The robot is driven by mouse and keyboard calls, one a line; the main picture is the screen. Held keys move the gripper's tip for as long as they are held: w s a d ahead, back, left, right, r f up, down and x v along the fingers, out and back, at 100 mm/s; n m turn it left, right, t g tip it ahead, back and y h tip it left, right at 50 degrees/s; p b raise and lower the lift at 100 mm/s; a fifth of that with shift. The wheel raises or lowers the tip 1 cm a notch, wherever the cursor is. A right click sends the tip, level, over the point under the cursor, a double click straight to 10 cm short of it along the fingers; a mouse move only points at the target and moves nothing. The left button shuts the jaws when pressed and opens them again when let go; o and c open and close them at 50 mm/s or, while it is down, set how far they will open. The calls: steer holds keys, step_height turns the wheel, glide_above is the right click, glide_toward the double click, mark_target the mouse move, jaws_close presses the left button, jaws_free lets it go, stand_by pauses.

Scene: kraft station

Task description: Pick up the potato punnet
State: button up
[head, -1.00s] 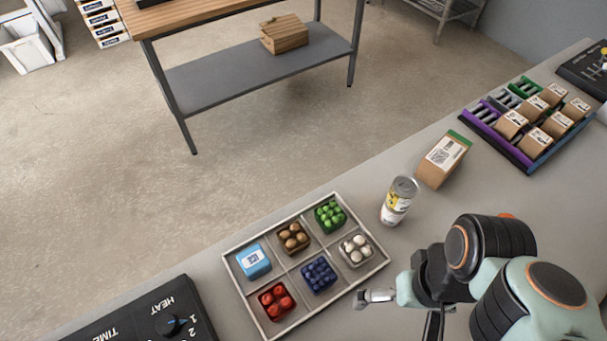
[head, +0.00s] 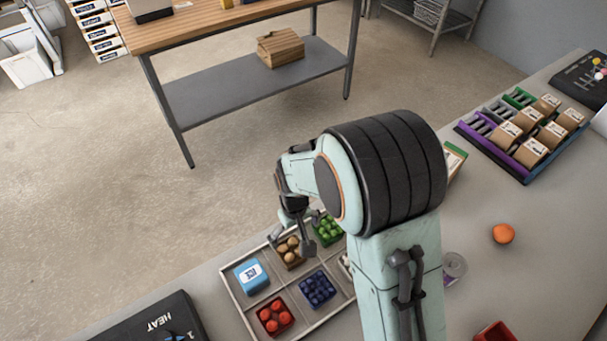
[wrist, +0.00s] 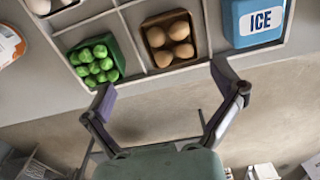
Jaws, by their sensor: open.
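The potato punnet (head: 289,251), a brown box of several round brown potatoes, sits in a back compartment of the divided tray (head: 242,316). In the wrist view the potato punnet (wrist: 170,40) lies just beyond the fingertips, roughly centred between them. My gripper (head: 291,242) is over the tray's back edge, close above the potato punnet. In the wrist view my gripper (wrist: 163,84) has its fingers spread wide with nothing between them. My arm hides the tray's right side in the head view.
A green punnet (head: 327,229) and a blue ice box (head: 251,276) flank the potato compartment. Blue (head: 317,289) and red (head: 275,316) punnets fill front compartments. An orange (head: 503,233) and a box rack (head: 525,135) stand right. The floor lies beyond the counter edge.

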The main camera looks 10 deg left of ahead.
mark_target(291, 249)
steer(key=shift+s+a+f, duration=0.35)
steer(key=shift+s+f, duration=0.25)
steer(key=shift+f, duration=0.4)
step_height(291, 249, down, 6)
steer(key=shift+r, duration=0.15)
steer(key=c, duration=1.3)
